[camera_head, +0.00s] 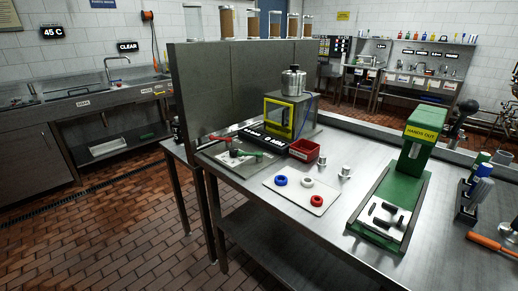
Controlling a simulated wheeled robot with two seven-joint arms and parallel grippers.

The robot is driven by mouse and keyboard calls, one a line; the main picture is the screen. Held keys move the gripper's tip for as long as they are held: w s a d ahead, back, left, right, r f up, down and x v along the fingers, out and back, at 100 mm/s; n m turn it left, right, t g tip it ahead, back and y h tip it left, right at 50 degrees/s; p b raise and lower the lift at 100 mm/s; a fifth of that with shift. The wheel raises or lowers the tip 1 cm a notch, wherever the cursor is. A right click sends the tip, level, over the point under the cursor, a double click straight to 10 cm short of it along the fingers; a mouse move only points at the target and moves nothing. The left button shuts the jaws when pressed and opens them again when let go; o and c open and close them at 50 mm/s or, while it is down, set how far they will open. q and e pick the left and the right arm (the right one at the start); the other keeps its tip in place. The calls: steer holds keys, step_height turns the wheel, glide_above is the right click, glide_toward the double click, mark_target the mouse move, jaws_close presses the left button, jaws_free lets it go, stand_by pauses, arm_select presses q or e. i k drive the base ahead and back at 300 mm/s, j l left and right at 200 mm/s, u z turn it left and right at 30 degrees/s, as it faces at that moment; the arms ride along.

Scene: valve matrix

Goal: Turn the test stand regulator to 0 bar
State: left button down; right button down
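I cannot pick out a regulator marked in bar or read a pressure dial. On the steel bench, a grey board (217,153) carries small fittings with a red handle (220,138) and a green part (247,153). A black display (277,142) beside it seems to read "0 MIN". A yellow-framed box (291,116) stands behind it with a metal pot (293,83) on top. A dark round knob or gauge (467,108) stands at the right; its marking is too small to read. Neither of my grippers is in view.
A green press (424,133) labelled "HANDS OUT" stands on the bench (330,225). A white mat (300,202) holds blue, white and red rings. A red bin (304,150) sits behind. A grey panel (205,90) walls the left.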

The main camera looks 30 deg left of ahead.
mark_target(232, 151)
steer(key=u, duration=1.3)
steer(key=z, duration=0.35)
steer(key=j+z, duration=0.2)
steer(key=z, duration=0.2)
steer(key=i+j+z, duration=0.1)
steer(key=j+z, duration=0.45)
steer(key=z, duration=0.25)
steer(key=j+z, duration=0.35)
steer(key=l, duration=0.1)
